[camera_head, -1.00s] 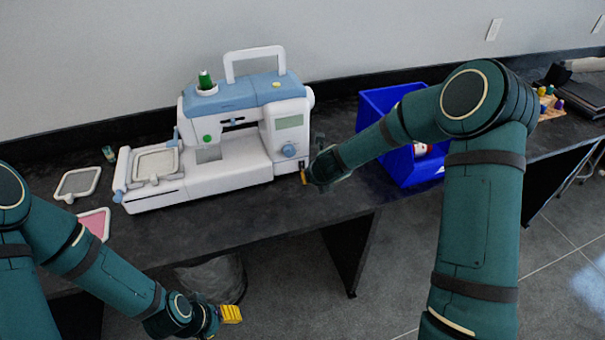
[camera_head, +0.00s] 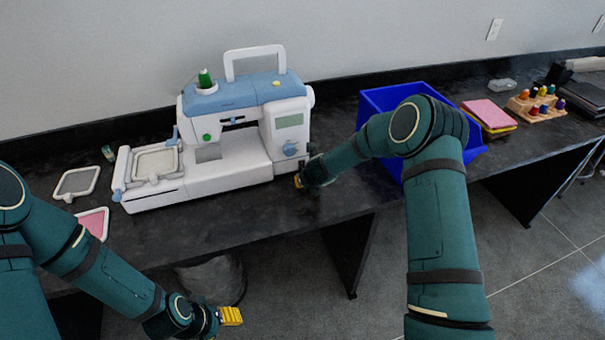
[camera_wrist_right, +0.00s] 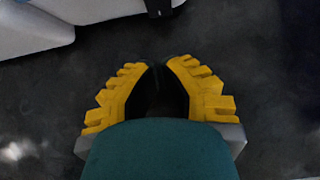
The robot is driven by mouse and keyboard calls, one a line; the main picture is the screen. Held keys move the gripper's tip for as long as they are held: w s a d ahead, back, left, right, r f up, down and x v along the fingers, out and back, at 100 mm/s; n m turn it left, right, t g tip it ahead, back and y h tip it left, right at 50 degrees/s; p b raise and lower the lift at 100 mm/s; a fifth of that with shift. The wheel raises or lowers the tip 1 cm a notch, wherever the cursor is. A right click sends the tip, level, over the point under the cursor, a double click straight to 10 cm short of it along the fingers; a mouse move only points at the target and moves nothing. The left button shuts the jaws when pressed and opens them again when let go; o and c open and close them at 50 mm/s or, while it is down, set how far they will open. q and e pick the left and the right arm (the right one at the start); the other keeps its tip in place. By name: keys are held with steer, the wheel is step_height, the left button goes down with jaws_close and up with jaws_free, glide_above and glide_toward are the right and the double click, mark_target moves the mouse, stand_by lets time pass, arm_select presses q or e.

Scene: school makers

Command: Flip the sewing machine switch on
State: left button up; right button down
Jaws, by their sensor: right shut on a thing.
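The white and blue sewing machine (camera_head: 230,176) stands upright on the dark table. Its right side faces my right gripper (camera_head: 298,181), which is low beside the machine's lower right corner. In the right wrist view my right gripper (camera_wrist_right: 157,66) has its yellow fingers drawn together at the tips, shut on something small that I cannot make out. The machine's white base (camera_wrist_right: 30,30) shows at the upper left there, apart from the fingers. The switch cannot be made out. My left gripper (camera_head: 231,316) is in front of the table, far from the machine; its opening cannot be told.
A blue bin (camera_head: 382,100) stands right of the machine, behind my right arm. Embroidery hoops (camera_head: 76,183) lie at the left. Pink and yellow sheets (camera_head: 488,114) and a wooden spool rack (camera_head: 537,107) lie further right. The wall is close behind.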

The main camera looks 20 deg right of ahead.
mark_target(302, 165)
steer(key=shift+w+a+p, duration=0.1)
steer(key=shift+w+p, duration=0.5)
steer(key=shift+w, duration=1.2)
steer(key=shift+w+p, duration=0.35)
steer(key=shift+p, duration=0.1)
steer(key=shift+f, duration=0.15)
